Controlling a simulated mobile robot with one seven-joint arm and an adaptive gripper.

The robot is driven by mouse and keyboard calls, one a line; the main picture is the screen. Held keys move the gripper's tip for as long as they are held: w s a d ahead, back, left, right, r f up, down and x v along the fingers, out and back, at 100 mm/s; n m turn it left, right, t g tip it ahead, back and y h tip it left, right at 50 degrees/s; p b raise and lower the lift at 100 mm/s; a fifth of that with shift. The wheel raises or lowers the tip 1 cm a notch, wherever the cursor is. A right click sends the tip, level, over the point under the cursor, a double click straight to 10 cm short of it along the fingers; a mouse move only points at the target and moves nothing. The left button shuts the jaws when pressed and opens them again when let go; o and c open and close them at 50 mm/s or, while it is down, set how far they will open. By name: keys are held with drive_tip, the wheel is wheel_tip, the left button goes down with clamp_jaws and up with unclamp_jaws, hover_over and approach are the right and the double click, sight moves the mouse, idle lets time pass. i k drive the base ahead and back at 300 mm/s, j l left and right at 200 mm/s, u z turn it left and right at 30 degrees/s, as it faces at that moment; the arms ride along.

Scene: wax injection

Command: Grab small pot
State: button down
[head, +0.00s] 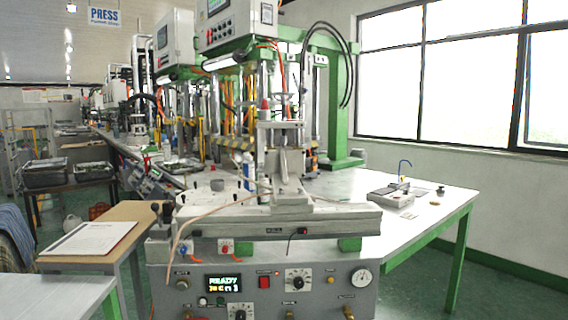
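No thing in the head view is clearly the small pot. A small grey cylinder (217,184) stands on the pale round plate behind the front machine's beam. Another small grey round thing (357,154) is by the foot of the green press column. All are too small to identify surely. My gripper is not in view.
The wax injection machine (262,280) with a lit READY display fills the front middle. The white table (410,222) on green legs reaches right, holding a grey box (388,196) with a blue hooked rod. A brown table (105,228) with a paper sheet (90,238) stands left.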

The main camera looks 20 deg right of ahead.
sight(217, 185)
drive_tip(key=i+l, duration=0.2)
drive_tip(key=l, duration=0.15)
drive_tip(key=i+l, duration=0.4)
drive_tip(key=l, duration=0.25)
